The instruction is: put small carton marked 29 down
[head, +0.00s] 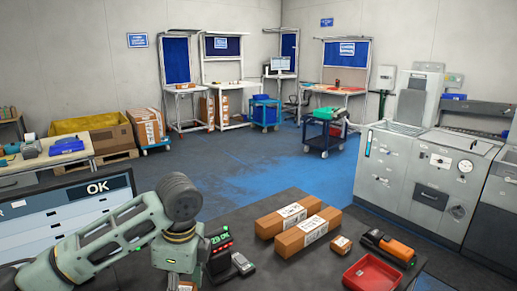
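My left arm (105,245) comes in from the left, and its wrist (180,245) points down near the bottom edge. The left fingers are not clear; the wrist and the frame edge hide them. A small brown patch with a pale spot (186,286) shows under the wrist, perhaps part of a carton. A small brown carton with a white label (341,244) lies on the dark table (265,263), clear of the arm; its number is too small to read. My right gripper is out of view.
Two long cartons (288,216) (308,233) lie side by side on the table. An orange and black device (388,248) and a red tray (371,274) are at the right. A dark handset-like device (243,264) lies by the display. A large screen (75,196) reads "OK".

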